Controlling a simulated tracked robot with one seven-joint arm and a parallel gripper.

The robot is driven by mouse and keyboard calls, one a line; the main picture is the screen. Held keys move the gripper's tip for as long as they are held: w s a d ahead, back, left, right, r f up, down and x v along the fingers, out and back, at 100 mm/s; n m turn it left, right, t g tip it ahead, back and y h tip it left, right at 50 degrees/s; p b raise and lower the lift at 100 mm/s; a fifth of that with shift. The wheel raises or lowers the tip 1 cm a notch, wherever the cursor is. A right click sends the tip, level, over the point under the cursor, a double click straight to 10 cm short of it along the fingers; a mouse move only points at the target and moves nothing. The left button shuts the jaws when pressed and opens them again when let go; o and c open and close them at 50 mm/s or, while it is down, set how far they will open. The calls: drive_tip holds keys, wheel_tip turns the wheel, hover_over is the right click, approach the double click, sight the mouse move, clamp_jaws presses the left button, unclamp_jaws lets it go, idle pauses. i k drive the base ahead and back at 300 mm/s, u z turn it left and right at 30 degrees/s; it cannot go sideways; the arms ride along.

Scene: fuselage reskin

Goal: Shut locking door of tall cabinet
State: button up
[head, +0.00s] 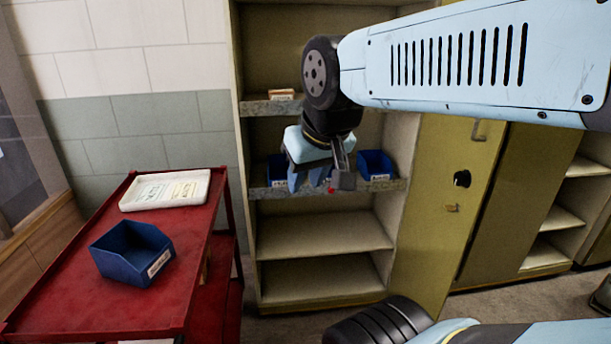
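The tall cabinet (246,200) is olive-yellow and stands open in the middle of the head view, with its shelves showing. Its door (429,205) is swung open to the right of the shelves. A black round knob or lock (461,179) and a small metal latch plate (452,208) are on the door. My gripper (320,184) hangs fingers down in front of the cabinet's middle shelf, left of and apart from the door. Its fingers look spread, with nothing seen between them. My arm crosses above and hides the door's top.
Blue bins (375,165) sit on the middle shelf behind my gripper. A red cart (75,300) at the left carries a blue bin (133,252) and a white tray (166,190). More open shelving (560,218) stands at the right. The cabinet's lower shelves look empty.

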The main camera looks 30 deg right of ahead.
sight(433, 242)
drive_tip(key=z, duration=1.65)
drive_tip(key=k, duration=0.95)
drive_tip(key=i, duration=0.95)
drive_tip(key=u, duration=0.05)
